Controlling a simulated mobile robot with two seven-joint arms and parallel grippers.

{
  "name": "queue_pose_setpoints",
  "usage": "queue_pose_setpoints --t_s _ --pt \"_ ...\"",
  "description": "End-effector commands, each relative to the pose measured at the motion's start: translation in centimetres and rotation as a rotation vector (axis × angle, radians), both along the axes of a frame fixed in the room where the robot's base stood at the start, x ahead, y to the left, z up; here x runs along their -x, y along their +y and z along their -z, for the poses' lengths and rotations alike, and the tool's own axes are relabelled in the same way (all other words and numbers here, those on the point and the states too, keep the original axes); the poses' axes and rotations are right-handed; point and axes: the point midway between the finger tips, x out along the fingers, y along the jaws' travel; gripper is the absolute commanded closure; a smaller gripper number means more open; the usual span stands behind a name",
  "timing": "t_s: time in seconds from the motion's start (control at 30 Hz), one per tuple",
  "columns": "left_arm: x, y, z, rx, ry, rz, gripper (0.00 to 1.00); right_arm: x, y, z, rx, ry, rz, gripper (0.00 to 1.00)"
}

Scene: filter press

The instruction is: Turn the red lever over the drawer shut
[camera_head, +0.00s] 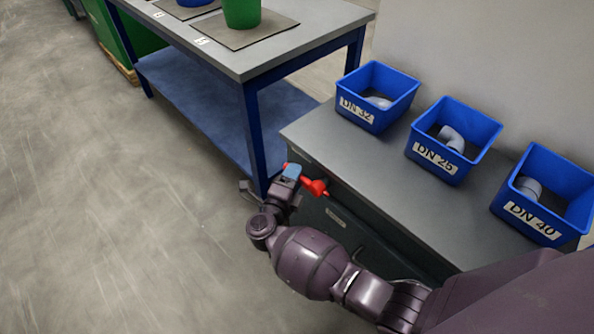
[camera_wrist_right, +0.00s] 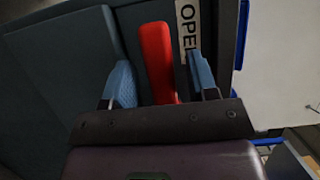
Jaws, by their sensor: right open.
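The red lever (camera_head: 317,188) sticks out from the front of the dark cabinet, just under the grey top near its left corner. In the right wrist view the lever (camera_wrist_right: 157,55) is a red bar that stands between the two blue fingertips. My right gripper (camera_head: 291,172) is open at the lever, its fingers on either side; it shows in the wrist view too (camera_wrist_right: 162,82). I cannot tell whether a finger touches the lever. A drawer front with a small pale label (camera_head: 335,217) lies below the lever. My left gripper is not in view.
A white plate reading "OPE", partly covered, (camera_wrist_right: 188,30) sits beside the lever. Blue bins marked DN 32 (camera_head: 357,112), DN 25 (camera_head: 434,158) and DN 40 (camera_head: 531,219) stand on the cabinet top. A blue-legged table (camera_head: 290,50) stands behind. The floor at left is clear.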

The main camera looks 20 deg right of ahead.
Motion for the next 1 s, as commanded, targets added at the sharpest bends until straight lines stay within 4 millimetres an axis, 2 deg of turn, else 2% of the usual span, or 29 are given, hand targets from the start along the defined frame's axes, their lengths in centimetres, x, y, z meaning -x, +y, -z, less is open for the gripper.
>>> queue_pose_setpoints --t_s 0.43,0.77,0.8,1.0 --pt "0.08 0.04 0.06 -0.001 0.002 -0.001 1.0 -0.11 -0.18 0.0 0.001 0.001 0.0 0.47" --pt "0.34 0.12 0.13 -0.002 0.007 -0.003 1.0 -0.11 -0.17 0.01 0.001 0.001 0.0 0.97" --pt "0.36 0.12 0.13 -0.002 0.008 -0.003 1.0 -0.11 -0.17 0.0 0.001 0.001 0.0 1.0" --pt "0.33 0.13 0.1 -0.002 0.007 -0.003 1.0 -0.11 -0.16 0.01 0.002 0.004 0.0 1.0"
